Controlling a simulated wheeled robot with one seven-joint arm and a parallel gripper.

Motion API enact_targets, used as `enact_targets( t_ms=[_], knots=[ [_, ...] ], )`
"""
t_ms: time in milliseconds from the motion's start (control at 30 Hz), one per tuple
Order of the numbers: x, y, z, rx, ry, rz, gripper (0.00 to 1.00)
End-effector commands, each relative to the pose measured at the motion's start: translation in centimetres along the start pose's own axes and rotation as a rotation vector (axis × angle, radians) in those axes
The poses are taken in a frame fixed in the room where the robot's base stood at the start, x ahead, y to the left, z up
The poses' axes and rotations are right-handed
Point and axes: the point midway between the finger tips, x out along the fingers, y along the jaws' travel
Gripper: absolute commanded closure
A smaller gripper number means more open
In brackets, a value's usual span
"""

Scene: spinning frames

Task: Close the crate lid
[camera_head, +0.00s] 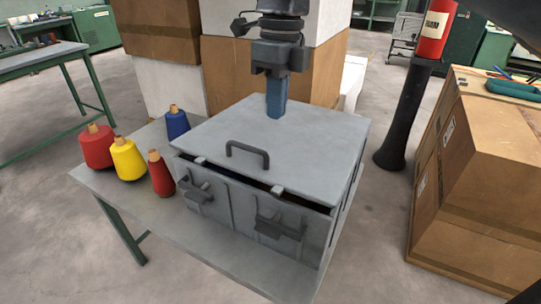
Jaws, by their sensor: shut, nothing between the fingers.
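The grey crate (236,209) stands on a grey table. Its flat lid (310,135) lies over the top and is nearly level. A dark gap shows between the lid's front edge and the crate's front wall, widest at the right. The lid has a dark handle (248,152) near its front edge. Two dark latches (197,188) hang on the crate's front. My gripper (276,114) is shut and empty, pointing down at the lid's far part. Its tips are at or just above the lid; I cannot tell whether they touch.
Red, yellow and blue thread cones (128,160) stand left of the crate on the table (215,250). Stacked boxes (322,75) are behind it. A cardboard box (480,190) and a black post (405,120) stand to the right.

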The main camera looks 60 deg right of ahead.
Motion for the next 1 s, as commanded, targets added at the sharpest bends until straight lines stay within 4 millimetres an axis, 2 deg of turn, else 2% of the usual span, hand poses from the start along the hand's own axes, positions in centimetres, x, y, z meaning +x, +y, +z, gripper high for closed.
enact_targets(
  t_ms=[167,600,800,1000],
  knots=[
    [2.5,-0.1,-0.2,0.005,0.005,-0.002,1.0],
    [10.6,-0.2,-0.2,0.007,0.004,-0.005,1.0],
    [12.7,-0.3,-0.2,0.008,0.002,-0.006,1.0],
    [13.3,-0.3,-0.2,0.008,0.001,-0.006,1.0]
  ],
)
